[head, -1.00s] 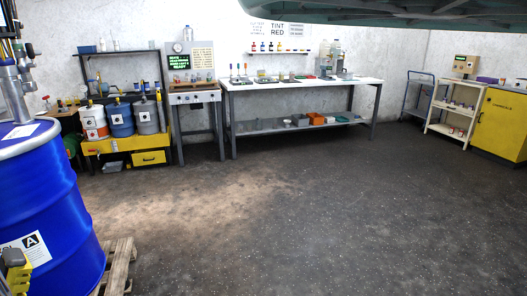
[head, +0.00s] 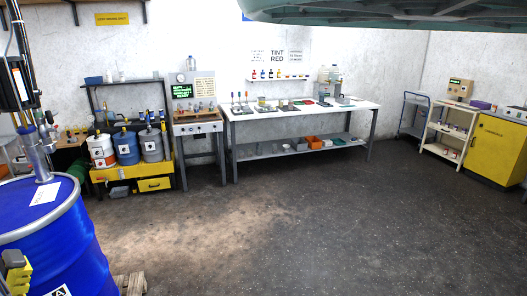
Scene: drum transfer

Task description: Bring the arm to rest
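My gripper is not seen in the head view, and its opening cannot be judged. A dark green shape (head: 395,12) hangs across the top right edge, close to the camera. I cannot tell for certain whether it is part of my own body. A blue drum (head: 60,245) with a metal fitting and a white label on its lid stands at the left, cut off by the frame.
Wooden pallet edge (head: 133,284) beside the drum. Yellow stand (head: 130,172) with several small drums, a white workbench (head: 300,112), a cream shelf cart (head: 440,150) and a yellow cabinet (head: 495,150) line the back. The middle floor (head: 300,225) is clear.

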